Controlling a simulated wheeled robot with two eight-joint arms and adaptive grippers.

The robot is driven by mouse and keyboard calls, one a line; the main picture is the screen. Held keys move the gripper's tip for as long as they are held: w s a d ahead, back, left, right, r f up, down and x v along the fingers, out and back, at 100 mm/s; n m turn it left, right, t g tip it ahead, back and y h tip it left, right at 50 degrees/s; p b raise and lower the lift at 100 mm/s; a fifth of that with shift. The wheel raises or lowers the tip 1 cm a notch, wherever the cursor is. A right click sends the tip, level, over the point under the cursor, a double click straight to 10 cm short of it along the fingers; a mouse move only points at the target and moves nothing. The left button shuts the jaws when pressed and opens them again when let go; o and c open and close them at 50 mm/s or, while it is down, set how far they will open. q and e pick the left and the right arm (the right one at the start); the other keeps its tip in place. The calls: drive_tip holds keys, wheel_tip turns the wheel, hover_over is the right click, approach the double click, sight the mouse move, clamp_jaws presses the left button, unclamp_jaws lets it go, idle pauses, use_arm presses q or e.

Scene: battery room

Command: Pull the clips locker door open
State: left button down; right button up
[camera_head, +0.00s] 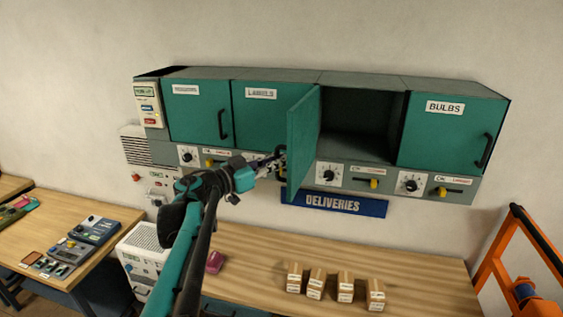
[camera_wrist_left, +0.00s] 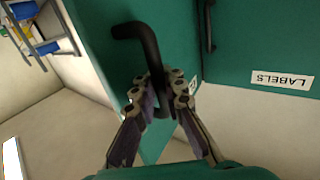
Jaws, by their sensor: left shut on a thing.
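The locker row hangs on the wall with green doors. One door (camera_head: 304,142) between the labels and bulbs doors stands swung out wide, and its dark, empty-looking compartment (camera_head: 358,122) shows behind it. Its front label is not readable, so I cannot read "clips" on it. My left gripper (camera_head: 276,161) is at this door's outer side, over its black handle. In the left wrist view, the fingers (camera_wrist_left: 161,93) are shut around the lower part of the black bar handle (camera_wrist_left: 141,36) on the green door panel (camera_wrist_left: 105,45). My right gripper is not in view.
The labels door (camera_head: 262,105) and bulbs door (camera_head: 450,135) are shut. Dials and yellow switches line the strip below. A blue deliveries sign (camera_head: 333,203) hangs underneath. Several small boxes (camera_head: 316,283) stand on the wooden bench (camera_head: 420,268). An orange frame (camera_head: 497,250) stands at right.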

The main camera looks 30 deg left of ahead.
use_arm(q)
drive_tip(key=c, duration=1.9)
unclamp_jaws()
drive_tip(key=shift+o, duration=0.2)
drive_tip(key=shift+s, duration=0.2)
drive_tip(key=shift+a, duration=0.1)
drive_tip(key=shift+s+a, duration=0.1)
drive_tip(key=shift+s, duration=0.1)
drive_tip(key=v, duration=1.1)
drive_tip(key=shift+s, duration=0.35)
